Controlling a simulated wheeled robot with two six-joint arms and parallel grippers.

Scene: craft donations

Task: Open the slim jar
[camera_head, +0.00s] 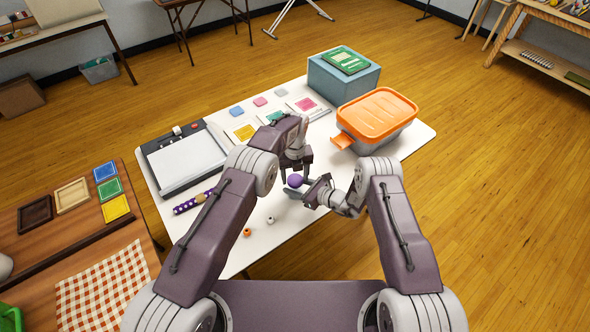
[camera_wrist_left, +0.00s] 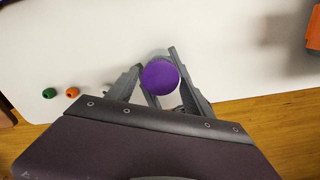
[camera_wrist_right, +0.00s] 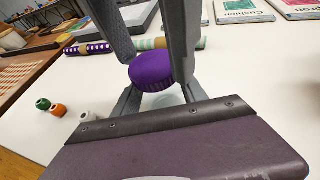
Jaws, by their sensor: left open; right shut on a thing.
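The slim jar has a ribbed purple lid (camera_head: 295,180), which also shows from above in the left wrist view (camera_wrist_left: 160,77) and from the side in the right wrist view (camera_wrist_right: 150,70). The lid is on the jar. A little of its pale, see-through body (camera_wrist_right: 168,100) shows below the lid; the rest is hidden. My right gripper (camera_head: 309,190) is shut on the jar's body, below the lid. My left gripper (camera_wrist_left: 158,72) points down from above and is open, with its fingers on either side of the lid. A gap shows beside the lid.
Beads, including an orange one (camera_head: 247,232) and a white one (camera_head: 270,220), lie near the table's front edge. A purple dotted roll (camera_head: 193,202) and a paper trimmer (camera_head: 185,160) are at left. An orange-lidded bin (camera_head: 375,115) and blue box (camera_head: 343,77) stand at right.

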